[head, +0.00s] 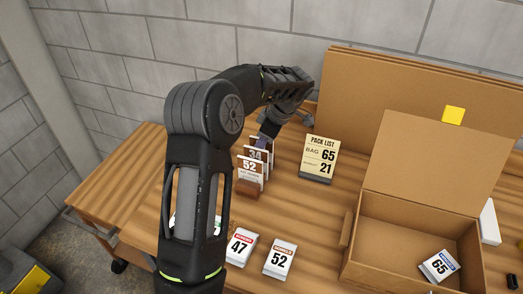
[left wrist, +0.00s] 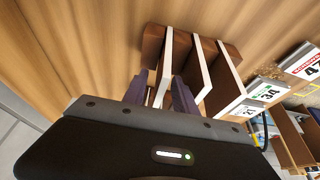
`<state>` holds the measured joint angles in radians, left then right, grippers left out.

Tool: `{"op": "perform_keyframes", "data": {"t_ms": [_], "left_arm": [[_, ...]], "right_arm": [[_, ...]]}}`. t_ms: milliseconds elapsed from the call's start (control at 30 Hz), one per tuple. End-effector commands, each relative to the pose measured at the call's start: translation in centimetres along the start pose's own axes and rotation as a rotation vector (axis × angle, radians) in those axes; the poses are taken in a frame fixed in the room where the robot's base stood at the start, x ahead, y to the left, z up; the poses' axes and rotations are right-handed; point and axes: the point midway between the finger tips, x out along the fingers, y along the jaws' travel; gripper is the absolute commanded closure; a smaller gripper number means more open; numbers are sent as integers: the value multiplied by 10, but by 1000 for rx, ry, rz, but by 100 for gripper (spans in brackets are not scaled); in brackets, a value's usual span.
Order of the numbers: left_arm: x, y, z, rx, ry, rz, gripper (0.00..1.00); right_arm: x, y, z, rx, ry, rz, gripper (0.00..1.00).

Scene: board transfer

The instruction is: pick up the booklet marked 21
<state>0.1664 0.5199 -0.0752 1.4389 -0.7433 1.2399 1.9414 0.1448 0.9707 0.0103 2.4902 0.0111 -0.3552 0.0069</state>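A brown rack (head: 247,188) holds upright white booklets: one marked 52 (head: 250,167) in front, one that appears marked 34 (head: 255,154) behind it, and a rearmost one whose number is hidden. No booklet in the rack can be read as 21. My left gripper (head: 266,138) reaches down over the back of the rack. In the left wrist view its open fingers (left wrist: 160,92) straddle the farthest booklet (left wrist: 165,65), with a gap showing beside it. A pack list sign (head: 320,158) reads bag 65 and 21. My right gripper is out of view.
An open cardboard box (head: 400,235) at the right holds a packet marked 65 (head: 439,265). A block wall stands behind.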

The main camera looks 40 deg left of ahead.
Motion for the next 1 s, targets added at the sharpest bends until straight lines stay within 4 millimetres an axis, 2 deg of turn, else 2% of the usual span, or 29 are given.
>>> {"op": "perform_keyframes", "data": {"t_ms": [33,200,767,1000], "left_arm": [[5,-1,-2,1,1,-3,66],[20,0,0,0,0,0,66],[21,0,0,0,0,1,66],[21,0,0,0,0,1,84]], "right_arm": [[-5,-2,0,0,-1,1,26],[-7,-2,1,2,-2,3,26],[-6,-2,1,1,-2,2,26],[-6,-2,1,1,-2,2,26]]}}
